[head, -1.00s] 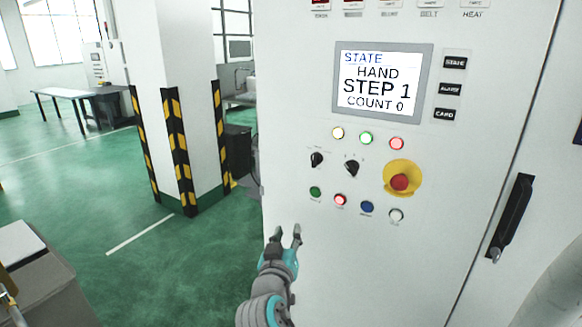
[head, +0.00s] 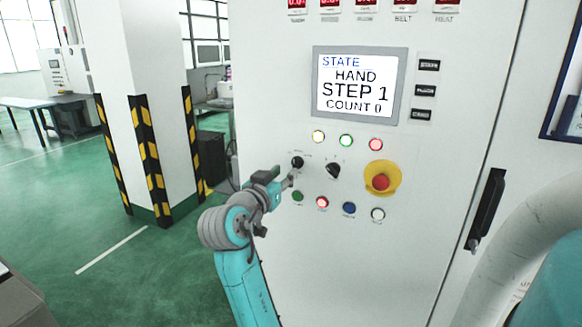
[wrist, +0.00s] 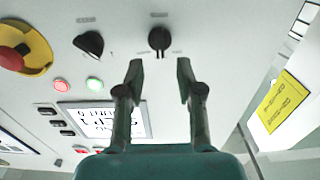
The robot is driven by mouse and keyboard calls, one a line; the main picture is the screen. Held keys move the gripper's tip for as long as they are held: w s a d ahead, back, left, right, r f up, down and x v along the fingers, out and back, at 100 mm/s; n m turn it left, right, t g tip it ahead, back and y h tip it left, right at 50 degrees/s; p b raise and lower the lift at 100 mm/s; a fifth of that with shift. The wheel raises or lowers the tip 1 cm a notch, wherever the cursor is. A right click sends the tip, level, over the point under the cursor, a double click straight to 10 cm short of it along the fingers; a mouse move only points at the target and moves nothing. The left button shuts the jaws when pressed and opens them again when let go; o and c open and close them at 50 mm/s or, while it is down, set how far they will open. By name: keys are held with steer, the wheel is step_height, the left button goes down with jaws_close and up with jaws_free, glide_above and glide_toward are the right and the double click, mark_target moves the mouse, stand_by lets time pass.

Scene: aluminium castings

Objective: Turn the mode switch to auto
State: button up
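Two black rotary knobs sit side by side on the white cabinet front, the left knob (head: 297,162) and the right knob (head: 333,171); their labels are too small to read, so I cannot tell which is the mode switch. The screen (head: 358,86) reads STATE, HAND, STEP 1, COUNT 0. My gripper (head: 288,178) is just below and left of the left knob in the head view. In the wrist view, which is upside down, my gripper (wrist: 158,66) is open and empty. The left knob (wrist: 160,40) lies ahead between its fingertips, apparently untouched; the right knob (wrist: 89,44) is beside it.
A red emergency button (head: 381,182) on a yellow base sits right of the knobs. Lamps line the row above, and push buttons, including a green button (head: 297,196), sit close below my gripper. A black door handle (head: 487,210) is further right. A striped pillar (head: 150,160) stands left.

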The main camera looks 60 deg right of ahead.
mark_target(294, 164)
steer(key=d, duration=0.5)
steer(key=shift+w+d, duration=0.2)
steer(key=shift+d, duration=0.1)
jaws_close()
